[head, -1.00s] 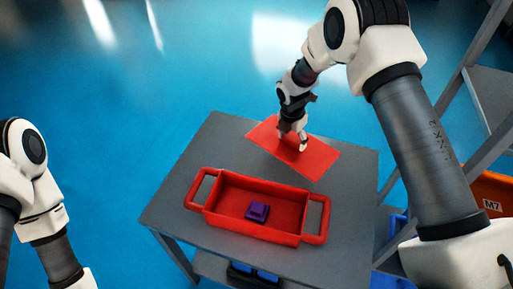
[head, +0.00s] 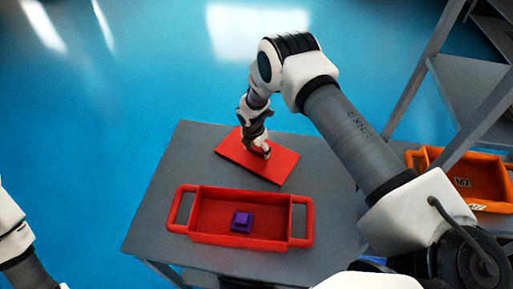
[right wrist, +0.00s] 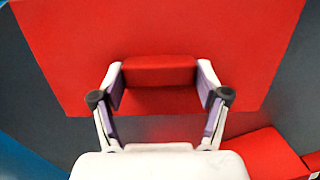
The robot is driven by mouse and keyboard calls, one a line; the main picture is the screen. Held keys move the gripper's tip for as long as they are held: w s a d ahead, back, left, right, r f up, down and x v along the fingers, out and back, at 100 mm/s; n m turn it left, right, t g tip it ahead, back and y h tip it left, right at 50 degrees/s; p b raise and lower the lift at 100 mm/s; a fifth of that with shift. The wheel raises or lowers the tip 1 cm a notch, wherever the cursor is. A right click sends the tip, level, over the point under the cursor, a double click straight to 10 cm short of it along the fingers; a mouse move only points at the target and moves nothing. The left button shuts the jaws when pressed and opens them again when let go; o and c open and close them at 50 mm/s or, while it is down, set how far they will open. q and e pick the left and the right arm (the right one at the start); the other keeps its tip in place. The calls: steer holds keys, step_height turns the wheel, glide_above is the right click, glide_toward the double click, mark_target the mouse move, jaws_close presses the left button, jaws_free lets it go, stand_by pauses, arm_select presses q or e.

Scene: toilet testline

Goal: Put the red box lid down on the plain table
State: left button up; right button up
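The red box lid (head: 232,153) is a flat red plate over the far part of the grey table, behind the red box. My right gripper (head: 262,152) comes down onto it from above. In the right wrist view the lid (right wrist: 60,50) fills the upper part. The fingers of my right gripper (right wrist: 161,88) stand on either side of its red raised handle (right wrist: 160,70) and appear to grip it. I cannot tell whether the lid touches the table or hangs just above it. My left gripper is out of view.
The grey table (head: 150,215) has bare room left and right of the red box. That open red box (head: 292,218), with a handle at each end, holds a purple block (head: 242,221). An orange crate (head: 480,175) stands on a grey rack at right.

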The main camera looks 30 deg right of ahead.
mark_target(255, 158)
steer(key=shift+o, duration=1)
steer(key=shift+s+r, duration=0.3)
steer(key=shift+s, duration=0.05)
steer(key=shift+s+r, duration=0.15)
steer(key=shift+s, duration=0.05)
steer(key=shift+w+f, duration=0.2)
steer(key=shift+w, duration=0.2)
arm_select(q)
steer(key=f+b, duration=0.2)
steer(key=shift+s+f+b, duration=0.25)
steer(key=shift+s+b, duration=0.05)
steer(key=shift+b, duration=0.05)
arm_select(e)
step_height(255, 158, up, 12)
steer(key=s+a, duration=0.1)
steer(key=shift+a, duration=0.25)
